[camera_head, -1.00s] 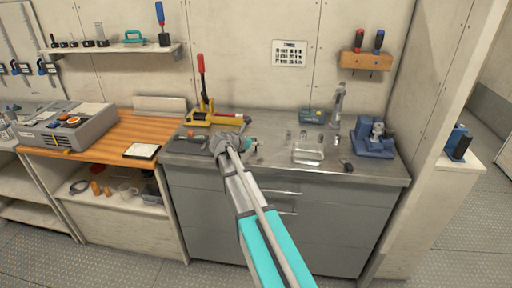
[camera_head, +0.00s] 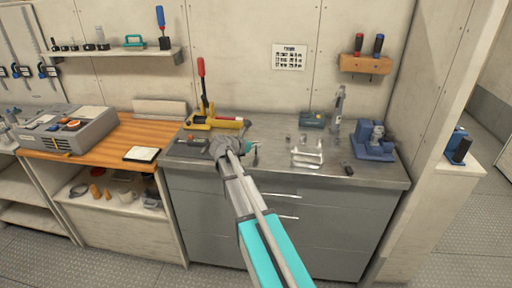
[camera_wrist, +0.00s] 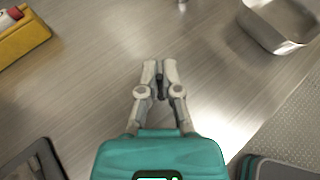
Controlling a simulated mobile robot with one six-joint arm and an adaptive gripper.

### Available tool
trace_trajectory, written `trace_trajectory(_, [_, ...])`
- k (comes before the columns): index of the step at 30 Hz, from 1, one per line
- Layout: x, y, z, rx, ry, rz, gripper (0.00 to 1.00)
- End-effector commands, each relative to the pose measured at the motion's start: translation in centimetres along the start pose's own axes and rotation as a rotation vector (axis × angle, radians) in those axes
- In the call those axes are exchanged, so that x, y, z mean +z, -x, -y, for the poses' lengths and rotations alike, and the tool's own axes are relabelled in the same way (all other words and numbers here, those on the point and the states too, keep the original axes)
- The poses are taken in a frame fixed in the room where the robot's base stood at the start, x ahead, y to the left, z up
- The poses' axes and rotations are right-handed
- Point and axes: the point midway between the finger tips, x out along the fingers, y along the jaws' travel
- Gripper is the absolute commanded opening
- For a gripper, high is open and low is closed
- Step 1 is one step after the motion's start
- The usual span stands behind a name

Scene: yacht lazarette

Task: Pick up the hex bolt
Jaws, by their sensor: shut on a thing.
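In the wrist view the hex bolt (camera_wrist: 160,86) is a small dark piece between the two grey fingers of my gripper (camera_wrist: 159,68). The fingers are nearly together and shut on it, and they cover most of it. Bare metal worktop shows around the fingertips; I cannot tell how far the bolt is from that surface. In the head view my gripper (camera_head: 253,153) is over the left half of the worktop, and the bolt is too small to make out there.
The steel worktop (camera_head: 275,170) is clear in front of the gripper. A yellow press with a red lever (camera_head: 212,122) stands behind left. A metal tray (camera_wrist: 268,27) lies to the right. A blue vise (camera_head: 373,146) stands at the far right. A dark tray (camera_wrist: 32,166) lies near left.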

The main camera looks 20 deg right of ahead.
Motion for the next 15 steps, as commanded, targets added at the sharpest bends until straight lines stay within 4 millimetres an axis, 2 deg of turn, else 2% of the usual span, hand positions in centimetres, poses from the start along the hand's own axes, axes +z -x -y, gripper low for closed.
trace_trajectory(8, [1.0,0.4,0.0,0.000,0.000,0.000,0.00])
trace_trajectory(15, [2.9,1.2,0.0,0.000,0.000,0.000,0.00])
